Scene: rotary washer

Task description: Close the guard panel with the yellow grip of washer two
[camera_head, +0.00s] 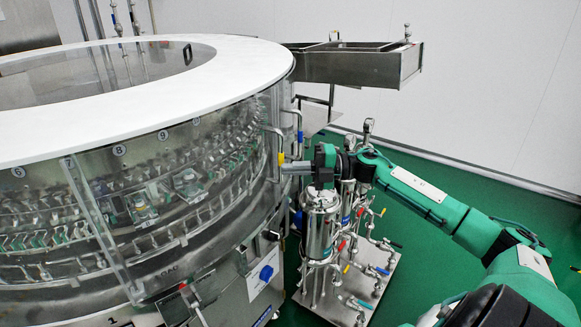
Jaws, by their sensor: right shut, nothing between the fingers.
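The rotary washer has a round white top (235,72) and clear curved guard panels (120,205) around its side. A bent metal handle (273,130) with a yellow grip (281,158) stands at the washer's right side. My right gripper (284,169) is shut and empty, its fingertips pointing left right beside the yellow grip. I cannot tell whether they touch it. The edge of the panel behind the handle is partly hidden, so how far it stands open is unclear. My left gripper is not in view.
A second handle with a blue grip (300,136) is just right of the yellow one. A steel vessel (319,225) with pipes and valves stands on a wheeled skid below my right gripper. A metal chute (370,65) juts out behind. Green floor (420,262) is clear at right.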

